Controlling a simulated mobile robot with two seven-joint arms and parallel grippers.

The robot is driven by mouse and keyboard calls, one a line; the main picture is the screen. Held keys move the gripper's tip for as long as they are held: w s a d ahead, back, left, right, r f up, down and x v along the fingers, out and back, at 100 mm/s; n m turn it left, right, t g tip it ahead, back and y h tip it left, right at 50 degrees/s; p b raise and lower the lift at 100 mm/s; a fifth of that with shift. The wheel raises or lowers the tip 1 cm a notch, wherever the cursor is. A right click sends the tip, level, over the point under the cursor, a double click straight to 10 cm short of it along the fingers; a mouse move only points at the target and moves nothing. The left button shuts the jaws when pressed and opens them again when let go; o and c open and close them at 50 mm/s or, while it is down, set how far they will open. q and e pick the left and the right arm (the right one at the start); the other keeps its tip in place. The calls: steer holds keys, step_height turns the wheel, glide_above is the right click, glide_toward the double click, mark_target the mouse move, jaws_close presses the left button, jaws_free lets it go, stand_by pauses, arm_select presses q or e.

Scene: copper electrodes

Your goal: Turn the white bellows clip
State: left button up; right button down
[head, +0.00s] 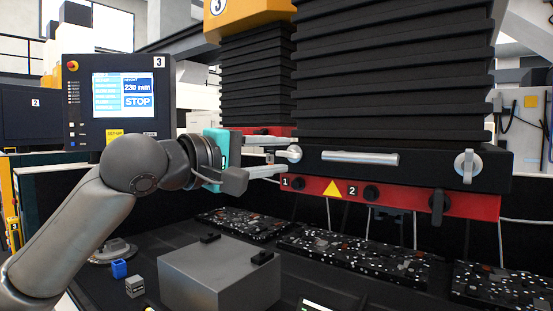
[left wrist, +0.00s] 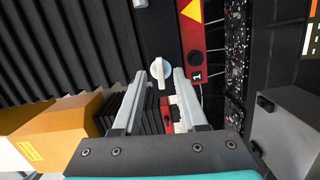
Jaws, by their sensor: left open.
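The white bellows clip (head: 294,153) is a round knob with a raised bar, on the left end of the black frame under the large bellows. In the left wrist view the clip (left wrist: 160,72) shows between the two fingertips, its bar near upright in the picture. My left gripper (head: 286,155) is open, its fingers pointing right at the clip, one above and one below it. In the left wrist view the left gripper (left wrist: 160,78) has a gap on both sides of the clip. Whether the tips reach around it is hard to tell. My right gripper is not in view.
A second similar clip (head: 467,166) sits at the frame's right end, with a silver handle (head: 360,158) between. A red strip (head: 400,200) with black knobs runs below. A control panel (head: 118,100) stands left; a grey box (head: 222,275) is below the arm.

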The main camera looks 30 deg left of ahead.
arm_select(q)
steer(key=shift+d+b+v, duration=0.2)
steer(key=shift+b+v, duration=0.75)
steer(key=shift+v, duration=0.4)
steer(key=shift+d+b+v, duration=0.2)
steer(key=shift+b+v, duration=0.7)
steer(key=shift+v, duration=0.45)
steer(key=shift+s+f, duration=0.1)
steer(key=shift+s, duration=0.05)
steer(key=b+v, duration=0.5)
steer(key=v, duration=1)
